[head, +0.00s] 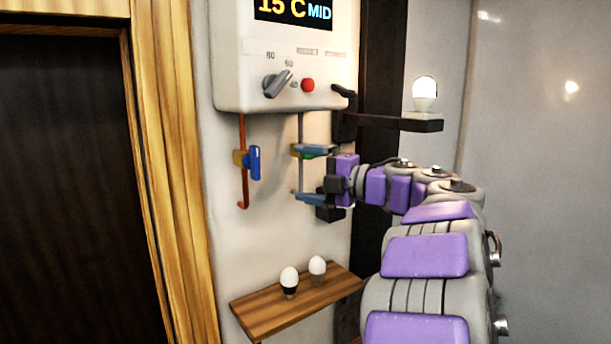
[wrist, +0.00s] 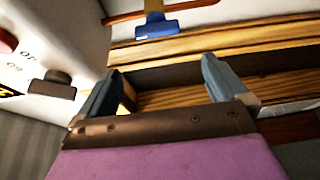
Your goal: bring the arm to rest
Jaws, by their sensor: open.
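My purple and grey arm reaches in from the lower right of the head view. A thin pipe and a small green-yellow part (head: 305,154) show right by the upper finger; I cannot tell whether they touch.
A blue valve handle (head: 254,163) sits on a copper pipe left of my gripper. A wooden shelf (head: 270,318) below holds two white bulb-like objects (head: 289,278). A lit bulb (head: 424,90) stands on a dark bracket (head: 400,122). The box has a grey knob (head: 275,83) and red button (head: 308,85).

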